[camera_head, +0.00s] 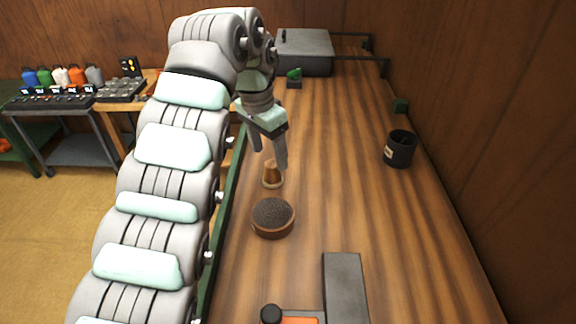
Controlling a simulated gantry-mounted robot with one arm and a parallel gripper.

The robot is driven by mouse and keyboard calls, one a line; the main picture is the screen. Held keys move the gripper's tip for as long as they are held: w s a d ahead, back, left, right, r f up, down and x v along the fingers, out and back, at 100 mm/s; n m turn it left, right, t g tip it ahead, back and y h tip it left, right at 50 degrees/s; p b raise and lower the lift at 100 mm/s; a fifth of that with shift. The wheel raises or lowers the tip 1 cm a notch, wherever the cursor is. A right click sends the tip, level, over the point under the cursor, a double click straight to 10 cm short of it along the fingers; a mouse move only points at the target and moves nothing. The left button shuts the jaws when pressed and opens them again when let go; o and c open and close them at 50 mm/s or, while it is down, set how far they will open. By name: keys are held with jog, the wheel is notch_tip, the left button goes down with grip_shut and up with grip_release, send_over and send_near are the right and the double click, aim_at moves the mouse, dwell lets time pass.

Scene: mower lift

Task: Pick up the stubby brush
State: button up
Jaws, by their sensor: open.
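My gripper (270,159) points down over the wooden bench top, its two fingers apart with nothing seen between them. A small tan, cone-like piece with a pale round base (272,174) stands upright just below the fingertips. Nearer the camera sits a low round piece with a brown rim and a dark, rough, bristle-like top (272,214). I cannot tell for sure which of these two is the stubby brush. The gripper is closer to the cone-like piece; whether a finger touches it is unclear.
A black cup (400,149) stands at the right by the wall. A grey block (345,288) and an orange-and-black item (298,320) lie at the front. A grey case (304,55) and a small green item (294,76) are at the back.

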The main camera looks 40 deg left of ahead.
aim_at(272, 163)
jog(key=shift+s+f+b, duration=0.15)
jog(key=shift+f+b, duration=0.25)
jog(key=shift+f, duration=0.3)
jog(key=f, duration=0.3)
jog(key=w+f, duration=0.1)
jog(key=f, duration=0.1)
jog(key=shift+d+f, duration=0.1)
jog(key=shift+f, duration=0.05)
jog(key=c, duration=1.5)
jog(key=shift+o, duration=0.2)
jog(key=shift+r, duration=0.7)
notch_tip(272, 163, up, 9)
jog(key=p, duration=0.4)
jog(key=shift+f+p, duration=0.15)
jog(key=shift+p, duration=0.15)
